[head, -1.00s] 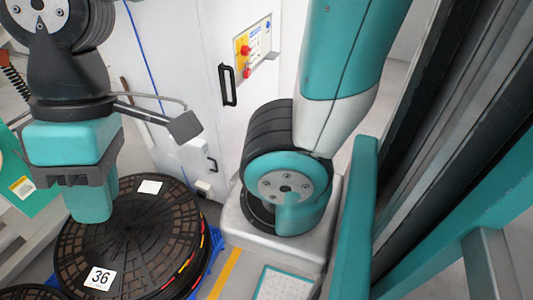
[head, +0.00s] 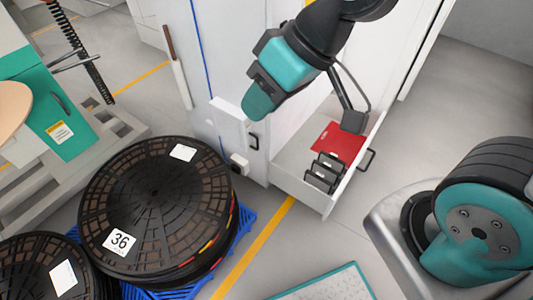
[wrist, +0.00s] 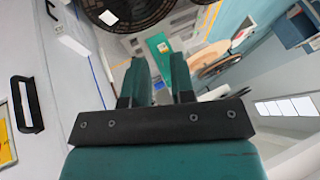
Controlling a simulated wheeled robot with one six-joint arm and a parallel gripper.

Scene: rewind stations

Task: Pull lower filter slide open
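A white cabinet (head: 290,80) has a small black handle (head: 253,141) low on it in the head view. A white block-like part (head: 228,112) juts out beside that handle; I cannot tell whether it is the lower filter slide. To the right, a white drawer (head: 318,205) stands open, with a black handle (head: 368,158) on its front. My gripper (head: 258,105) hangs above and near the small handle, apart from the drawer handle. In the wrist view its two teal fingers (wrist: 161,80) are spread with nothing between them.
The open drawer holds a red sheet (head: 336,140) and black dividers (head: 325,172). A stack of black reels (head: 155,205) on a blue pallet (head: 245,222) stands left of the cabinet. In the wrist view a larger black handle (wrist: 27,104) is at left.

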